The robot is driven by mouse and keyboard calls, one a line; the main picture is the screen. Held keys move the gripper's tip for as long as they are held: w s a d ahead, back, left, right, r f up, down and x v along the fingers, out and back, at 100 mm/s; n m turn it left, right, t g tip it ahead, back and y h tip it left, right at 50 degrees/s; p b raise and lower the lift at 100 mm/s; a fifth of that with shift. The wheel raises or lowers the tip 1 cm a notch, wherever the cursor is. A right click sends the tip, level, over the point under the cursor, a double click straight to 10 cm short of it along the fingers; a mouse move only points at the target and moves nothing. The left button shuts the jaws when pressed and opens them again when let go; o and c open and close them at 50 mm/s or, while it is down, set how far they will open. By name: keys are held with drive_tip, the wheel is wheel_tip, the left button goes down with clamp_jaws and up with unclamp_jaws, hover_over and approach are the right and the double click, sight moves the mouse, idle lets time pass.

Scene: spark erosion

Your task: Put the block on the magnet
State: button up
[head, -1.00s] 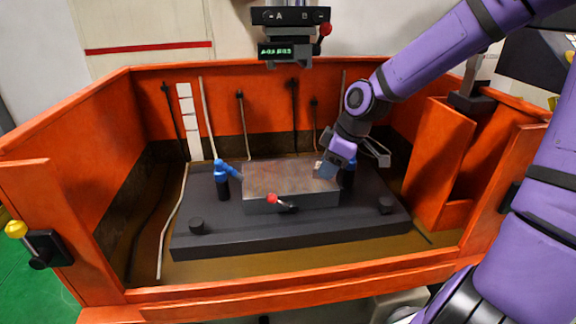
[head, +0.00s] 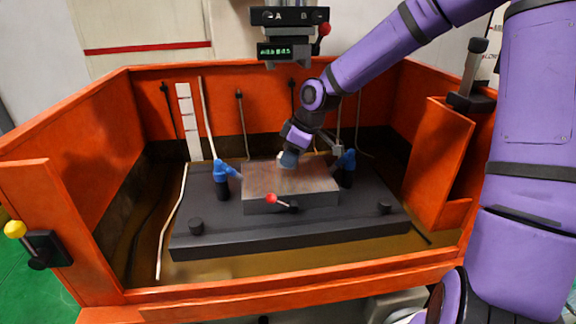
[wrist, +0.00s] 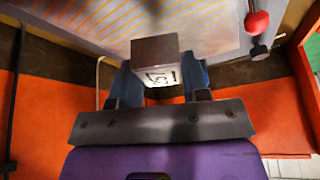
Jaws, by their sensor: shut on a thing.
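The magnet (head: 262,202) is a grey metal slab with a faintly patterned top and a red-knobbed lever on its front face. It lies flat on a dark table; in the wrist view its striped top (wrist: 90,18) fills the upper part. My gripper (head: 289,159) is over the magnet's rear middle, pointing down. In the wrist view my gripper (wrist: 160,78) has its blue fingers shut on a small grey block (wrist: 155,50) with a pale marked face. The head view does not show the block clearly. I cannot tell whether it touches the magnet.
Two blue-topped nozzles (head: 222,175) (head: 347,162) stand at either end of the magnet. Orange tank walls (head: 75,190) surround the dark table (head: 290,232). A machine head (head: 288,35) hangs above the back. An orange column (head: 440,150) stands at right.

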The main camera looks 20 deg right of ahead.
drive_tip(key=shift+w+a, duration=0.2)
drive_tip(key=shift+w, duration=0.1)
drive_tip(key=shift+w+a+f, duration=0.1)
drive_tip(key=shift+a+f, duration=0.05)
drive_tip(key=shift+f, duration=1.6)
drive_tip(key=shift+f, duration=0.1)
drive_tip(key=o, duration=1.2)
drive_tip(key=shift+o, duration=0.2)
drive_tip(key=v, duration=1.2)
